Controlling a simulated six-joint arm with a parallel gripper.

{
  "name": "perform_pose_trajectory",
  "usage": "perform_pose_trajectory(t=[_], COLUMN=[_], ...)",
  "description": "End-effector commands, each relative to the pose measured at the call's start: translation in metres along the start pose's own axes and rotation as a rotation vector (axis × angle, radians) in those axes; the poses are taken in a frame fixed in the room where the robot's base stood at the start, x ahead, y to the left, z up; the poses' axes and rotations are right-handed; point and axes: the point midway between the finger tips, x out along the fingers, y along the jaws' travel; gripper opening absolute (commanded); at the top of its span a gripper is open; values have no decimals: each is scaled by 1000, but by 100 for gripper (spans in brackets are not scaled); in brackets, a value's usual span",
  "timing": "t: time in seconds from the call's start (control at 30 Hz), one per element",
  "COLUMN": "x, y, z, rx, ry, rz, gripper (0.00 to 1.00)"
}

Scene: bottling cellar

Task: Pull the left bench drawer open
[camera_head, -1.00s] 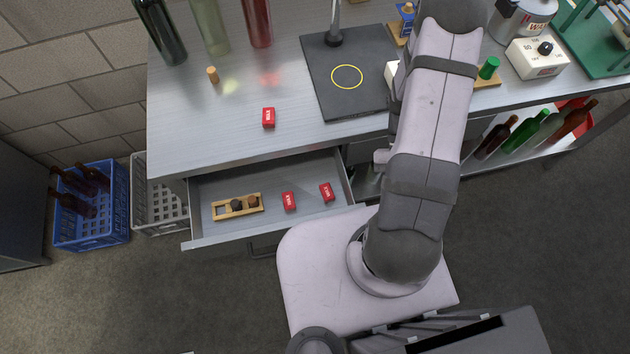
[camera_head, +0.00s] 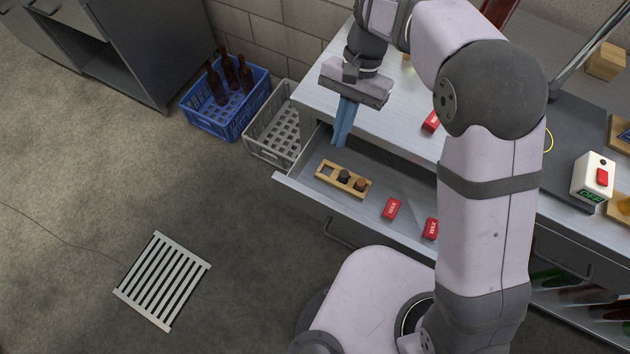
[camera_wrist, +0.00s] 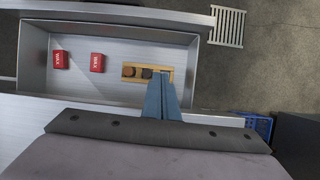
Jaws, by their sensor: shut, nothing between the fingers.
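The left bench drawer (camera_head: 318,196) stands pulled out from the bench, its inside showing. In the wrist view the drawer (camera_wrist: 120,100) also shows open. A bar handle (camera_head: 338,236) shows at its front. Inside lie a small wooden rack (camera_head: 327,178) with dark and brown plugs, and two red wax boxes (camera_head: 391,208) (camera_head: 430,228). My gripper (camera_head: 341,141) has its blue fingers shut and empty, pointing down at the drawer's left rear, behind the rack. In the wrist view the fingertips (camera_wrist: 161,80) overlap the rack's edge. I cannot tell whether they touch anything.
A blue crate (camera_head: 229,130) with brown bottles and a pale crate (camera_head: 262,148) stand left of the bench. Another red wax box (camera_head: 431,122) lies on the bench top. A white floor grate (camera_head: 163,280) lies on open floor in front.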

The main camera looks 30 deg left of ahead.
Motion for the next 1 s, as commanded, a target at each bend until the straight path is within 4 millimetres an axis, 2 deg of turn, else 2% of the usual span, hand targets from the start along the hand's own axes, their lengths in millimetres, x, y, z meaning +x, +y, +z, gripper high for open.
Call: perform_pose_trajectory(t=[0.03,0.13,0.33,0.47,0.67,1.0], x=[3,2,2,9,32,93], y=[-12,-24,-27,-27,-27,-27], z=[4,10,12,12,12,11], rx=[-20,-37,-40,-40,-40,-40], ry=[9,16,17,16,15,15], rz=[-5,-13,-15,-14,-12,-12], gripper=[0,0,0,0,0,0])
